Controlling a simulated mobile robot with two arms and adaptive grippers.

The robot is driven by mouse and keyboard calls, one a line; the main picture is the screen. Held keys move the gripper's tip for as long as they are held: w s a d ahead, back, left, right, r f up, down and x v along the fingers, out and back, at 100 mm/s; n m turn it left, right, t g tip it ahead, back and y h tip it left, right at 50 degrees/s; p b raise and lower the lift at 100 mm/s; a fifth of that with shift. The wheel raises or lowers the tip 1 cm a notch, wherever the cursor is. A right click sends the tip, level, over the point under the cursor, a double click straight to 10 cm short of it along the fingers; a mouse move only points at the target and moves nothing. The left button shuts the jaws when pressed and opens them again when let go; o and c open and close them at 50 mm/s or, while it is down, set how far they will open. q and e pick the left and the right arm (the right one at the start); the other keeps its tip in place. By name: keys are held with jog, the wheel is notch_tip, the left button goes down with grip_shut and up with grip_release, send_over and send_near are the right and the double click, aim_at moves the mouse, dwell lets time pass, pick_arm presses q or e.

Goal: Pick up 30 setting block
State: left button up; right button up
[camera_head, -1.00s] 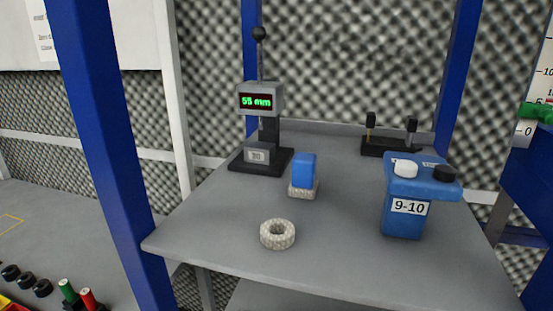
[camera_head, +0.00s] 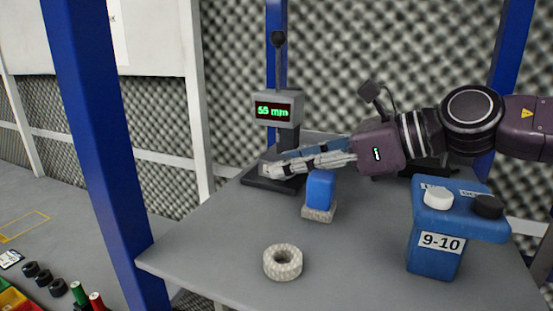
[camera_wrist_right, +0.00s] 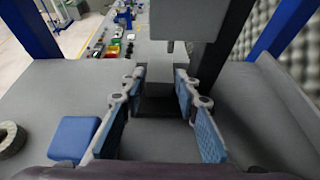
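The 30 setting block (camera_wrist_right: 158,82) is a plain grey block on the dark base (camera_head: 258,183) of the gauge stand. In the head view my right gripper (camera_head: 272,168) covers most or all of it, and its number is hidden. In the right wrist view the block sits between the blue-padded fingers of the right gripper (camera_wrist_right: 158,74). The fingers are spread, one on each side of the block. I cannot tell whether the tips touch it. My left gripper is not in view.
The gauge display (camera_head: 278,110) reads 55 mm and hangs above the fingers. A blue block (camera_head: 320,189) on a speckled piece (camera_head: 319,214) stands close by. A speckled ring (camera_head: 283,262) and a blue 9-10 box (camera_head: 436,252) are on the grey table (camera_head: 355,265).

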jog(key=shift+x, duration=0.9)
jog(key=shift+r, duration=0.1)
jog(key=shift+c, duration=0.4)
grip_shut()
jog(key=shift+r, duration=0.1)
jog(key=shift+d, duration=0.15)
